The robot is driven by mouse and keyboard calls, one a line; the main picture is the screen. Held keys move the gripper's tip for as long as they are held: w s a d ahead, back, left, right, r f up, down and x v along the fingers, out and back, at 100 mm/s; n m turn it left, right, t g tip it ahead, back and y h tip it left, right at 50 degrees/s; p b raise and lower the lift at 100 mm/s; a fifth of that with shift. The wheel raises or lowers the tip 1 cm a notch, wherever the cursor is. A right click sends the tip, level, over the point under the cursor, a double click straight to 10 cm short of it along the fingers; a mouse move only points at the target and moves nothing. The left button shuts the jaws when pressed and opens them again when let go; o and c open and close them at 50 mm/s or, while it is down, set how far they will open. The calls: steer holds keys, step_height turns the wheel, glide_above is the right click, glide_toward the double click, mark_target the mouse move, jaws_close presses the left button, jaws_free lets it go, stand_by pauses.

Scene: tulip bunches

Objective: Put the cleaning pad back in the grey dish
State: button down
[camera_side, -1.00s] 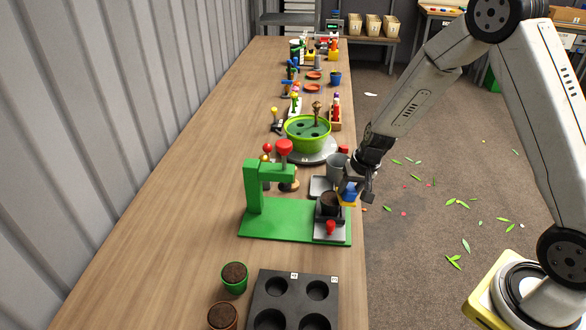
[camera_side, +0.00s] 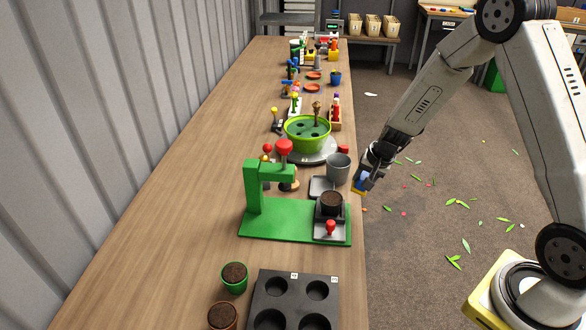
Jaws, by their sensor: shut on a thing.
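My gripper (camera_side: 365,178) is shut on the cleaning pad (camera_side: 358,186), a small piece with blue and yellow parts. It holds the pad in the air by the table's right edge. The grey dish (camera_side: 320,186), a low square tray, lies on the table to the left of the gripper, beside the grey cup (camera_side: 338,168). No pad shows in the visible part of the dish.
A green press (camera_side: 256,200) with a red knob stands left of the dish. A soil-filled dark pot (camera_side: 331,202) sits on its slide in front of the dish. A green bowl (camera_side: 307,128) stands behind.

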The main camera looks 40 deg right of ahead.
steer(key=w+f, duration=0.1)
steer(key=w, duration=0.2)
steer(key=w+a+f, duration=0.1)
steer(key=w+f, duration=0.1)
steer(key=w, duration=0.1)
steer(key=w+f, duration=0.2)
steer(key=w, duration=0.1)
steer(key=shift+w+a, duration=0.2)
steer(key=shift+w, duration=0.15)
steer(key=shift+f, duration=0.1)
steer(key=shift+w+a+f, duration=0.1)
steer(key=shift+w+f, duration=0.3)
steer(key=shift+w, duration=0.4)
steer(key=shift+w+a+f, duration=0.1)
steer(key=shift+w+f, duration=0.5)
steer(key=shift+w, duration=0.25)
steer(key=shift+f, duration=0.25)
steer(key=shift+c, duration=1.3)
jaws_free()
steer(key=shift+r, duration=0.15)
